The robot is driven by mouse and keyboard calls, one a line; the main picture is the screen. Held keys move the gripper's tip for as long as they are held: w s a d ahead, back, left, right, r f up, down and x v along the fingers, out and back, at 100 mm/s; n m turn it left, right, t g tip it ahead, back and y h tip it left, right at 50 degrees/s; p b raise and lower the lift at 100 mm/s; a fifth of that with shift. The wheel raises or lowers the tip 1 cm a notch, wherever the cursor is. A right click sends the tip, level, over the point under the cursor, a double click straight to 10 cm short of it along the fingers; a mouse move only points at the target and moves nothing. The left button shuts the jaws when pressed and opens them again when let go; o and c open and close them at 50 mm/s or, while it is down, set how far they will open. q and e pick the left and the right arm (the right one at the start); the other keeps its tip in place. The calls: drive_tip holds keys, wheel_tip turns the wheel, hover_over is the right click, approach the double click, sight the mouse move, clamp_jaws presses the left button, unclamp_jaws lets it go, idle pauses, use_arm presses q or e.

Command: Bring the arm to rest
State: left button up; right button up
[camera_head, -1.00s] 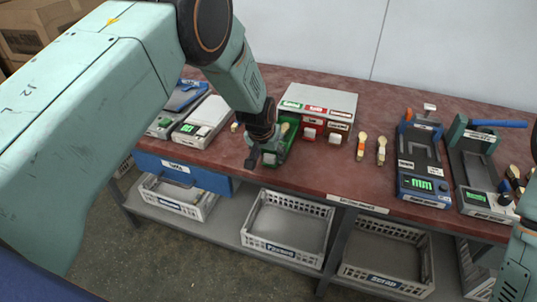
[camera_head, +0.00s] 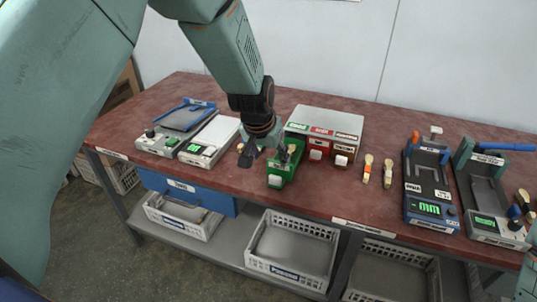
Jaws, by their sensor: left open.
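My left arm comes in from the upper left, over the red-brown bench (camera_head: 330,195). My left gripper (camera_head: 263,155) points down and is open, close above the bench front. Just behind or beside it is a green tray (camera_head: 281,172) with a white block at its front. I see nothing clearly held between the fingers, though the finger area is small and dark. Only a teal piece of my right arm shows at the lower right edge; its gripper is out of view.
A grey box (camera_head: 325,122) with coloured labels stands behind the tray. Devices with green displays stand at left (camera_head: 211,138) and right (camera_head: 428,190). White crates (camera_head: 290,277) sit on the shelf below. A blue drawer (camera_head: 190,194) hangs at left.

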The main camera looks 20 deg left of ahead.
use_arm(q)
drive_tip(key=shift+s+r, duration=0.15)
idle(0.3)
drive_tip(key=s+a+f+b, duration=0.3)
drive_tip(key=s+f, duration=1.3)
drive_tip(key=f, duration=0.1)
drive_tip(key=s+f+g+b, duration=0.2)
drive_tip(key=s+f, duration=0.3)
drive_tip(key=s, duration=0.7)
drive_tip(key=s+f+g+b, duration=0.1)
drive_tip(key=s+f, duration=0.4)
drive_tip(key=s, duration=0.7)
drive_tip(key=shift+s+a+f+n+g+b, duration=0.2)
drive_tip(key=shift+s+f+n+g+b, duration=0.15)
drive_tip(key=shift+g, duration=0.45)
drive_tip(key=shift+r, duration=0.1)
